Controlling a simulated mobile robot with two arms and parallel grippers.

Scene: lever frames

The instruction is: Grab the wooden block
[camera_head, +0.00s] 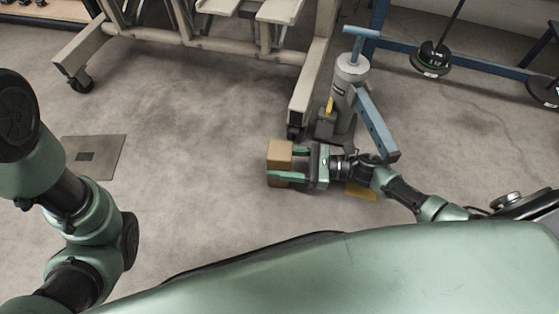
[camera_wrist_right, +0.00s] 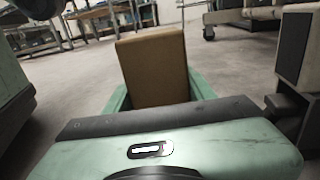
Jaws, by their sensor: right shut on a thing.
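The wooden block (camera_head: 280,155) is a brown box near the middle of the head view. My right gripper (camera_head: 285,164) is shut on it, with a green finger across its near side. In the right wrist view the block (camera_wrist_right: 155,66) stands up between the two green fingers of the gripper (camera_wrist_right: 160,98). The block's lower part is hidden behind the gripper body. Whether the block touches the floor is hard to tell. My left arm shows at the left of the head view, but its gripper is out of the picture.
A grey jack with a blue handle (camera_head: 352,75) stands just behind my right gripper. A beige wheeled frame (camera_head: 215,40) is at the back. A blue frame (camera_head: 400,45) with weights is at the right. A metal floor plate (camera_head: 107,155) lies left; floor between is clear.

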